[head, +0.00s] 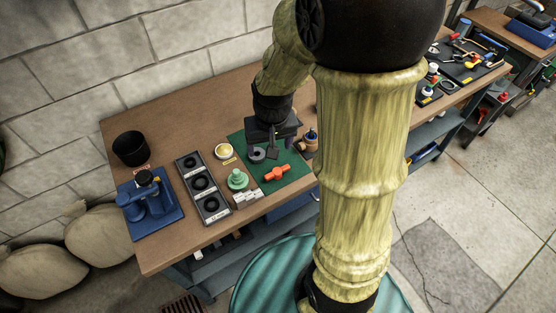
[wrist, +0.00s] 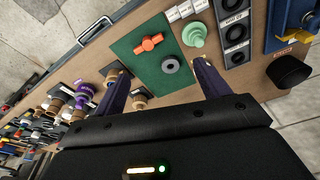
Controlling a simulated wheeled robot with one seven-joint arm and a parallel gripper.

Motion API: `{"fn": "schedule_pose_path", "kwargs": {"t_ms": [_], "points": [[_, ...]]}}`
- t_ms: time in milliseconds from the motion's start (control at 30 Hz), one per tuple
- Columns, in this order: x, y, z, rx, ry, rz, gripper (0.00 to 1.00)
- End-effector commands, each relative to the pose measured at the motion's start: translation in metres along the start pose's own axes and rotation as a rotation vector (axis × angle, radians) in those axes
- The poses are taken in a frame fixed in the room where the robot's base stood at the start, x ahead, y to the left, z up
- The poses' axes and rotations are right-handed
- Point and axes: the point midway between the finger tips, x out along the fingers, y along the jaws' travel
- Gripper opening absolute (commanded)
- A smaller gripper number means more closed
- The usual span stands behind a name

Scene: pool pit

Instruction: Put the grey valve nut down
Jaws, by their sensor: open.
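The grey valve nut (wrist: 170,66) is a grey ring with a dark hole. It lies on the green mat (wrist: 135,48), and it also shows in the head view (head: 258,155) below my gripper. My gripper (wrist: 161,75) is open and empty, its two fingers apart on either side of the nut's line in the wrist view. In the head view my gripper (head: 271,150) hangs over the mat. Its exact height above the nut is hard to tell.
An orange valve handle (head: 276,173) lies on the mat. A green stepped part (head: 238,180), white blocks (head: 247,198), a tray of black rings (head: 202,188), a blue vise (head: 150,202) and a black cup (head: 130,148) stand to the left. Brass and purple fittings (wrist: 84,92) stand beside the mat.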

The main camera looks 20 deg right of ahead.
Motion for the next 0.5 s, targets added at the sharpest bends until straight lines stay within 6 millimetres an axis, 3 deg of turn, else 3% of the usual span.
{"fn": "schedule_pose_path", "kwargs": {"t_ms": [33,100,200,500], "points": [[-0.008,0.002,0.019,-0.023,0.019,-0.001,0.75],[-0.014,0.003,0.039,-0.054,0.040,-0.001,0.75],[-0.019,0.004,0.058,-0.083,0.058,-0.001,0.75],[-0.019,0.005,0.064,-0.095,0.064,-0.001,0.75]]}}
